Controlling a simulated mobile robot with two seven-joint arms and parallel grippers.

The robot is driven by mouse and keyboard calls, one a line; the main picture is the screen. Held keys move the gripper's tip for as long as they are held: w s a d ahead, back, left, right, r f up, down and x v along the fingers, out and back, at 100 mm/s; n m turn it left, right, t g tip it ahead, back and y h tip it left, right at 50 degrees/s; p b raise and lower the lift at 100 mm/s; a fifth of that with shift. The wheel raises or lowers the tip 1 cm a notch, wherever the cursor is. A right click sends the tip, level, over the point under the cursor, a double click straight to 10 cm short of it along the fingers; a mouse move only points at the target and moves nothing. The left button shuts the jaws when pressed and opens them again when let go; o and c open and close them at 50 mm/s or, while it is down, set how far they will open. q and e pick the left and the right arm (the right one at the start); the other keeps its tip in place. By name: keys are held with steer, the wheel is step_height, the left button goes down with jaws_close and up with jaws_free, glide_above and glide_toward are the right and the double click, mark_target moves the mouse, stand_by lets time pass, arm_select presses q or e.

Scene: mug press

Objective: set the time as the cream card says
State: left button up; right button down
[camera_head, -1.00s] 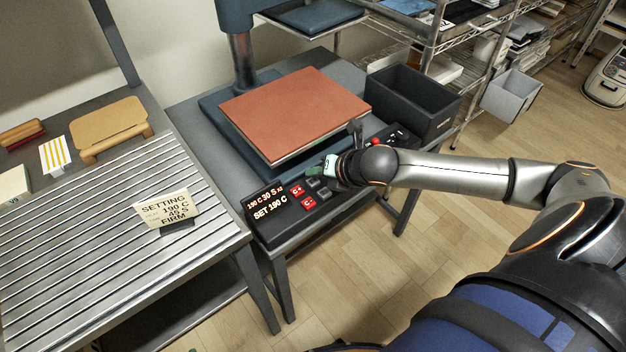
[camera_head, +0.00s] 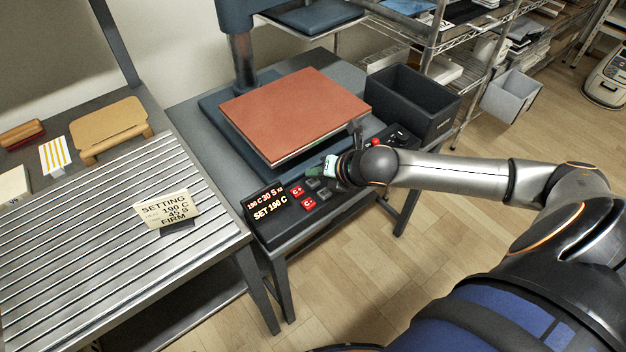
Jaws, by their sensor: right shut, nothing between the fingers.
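The cream card (camera_head: 167,208) stands on the ribbed metal table at left and reads SETTING, 190 C, 45 S, FIRM. The press control box (camera_head: 290,228) is on the front edge of the press table. Its display (camera_head: 267,205) reads 190 C 30 S on top and SET 190 C below. Two red C buttons (camera_head: 308,203) and two grey buttons (camera_head: 322,194) sit beside the display. My right gripper (camera_head: 328,170) is shut and empty, just above the panel beyond the grey buttons. Its fingertips are partly hidden, so I cannot tell whether they touch a button. My left gripper is out of view.
The press has a red-brown pad (camera_head: 295,110) close behind the panel. A dark bin (camera_head: 412,100) stands right of it. A red knob (camera_head: 376,142) shows behind my right wrist. The ribbed table (camera_head: 90,250) holds a tan block (camera_head: 108,128).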

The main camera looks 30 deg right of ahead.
stand_by(0.6)
steer(key=shift+f, duration=0.15)
steer(key=shift+f, duration=0.3)
steer(key=shift+f, duration=0.15)
stand_by(0.3)
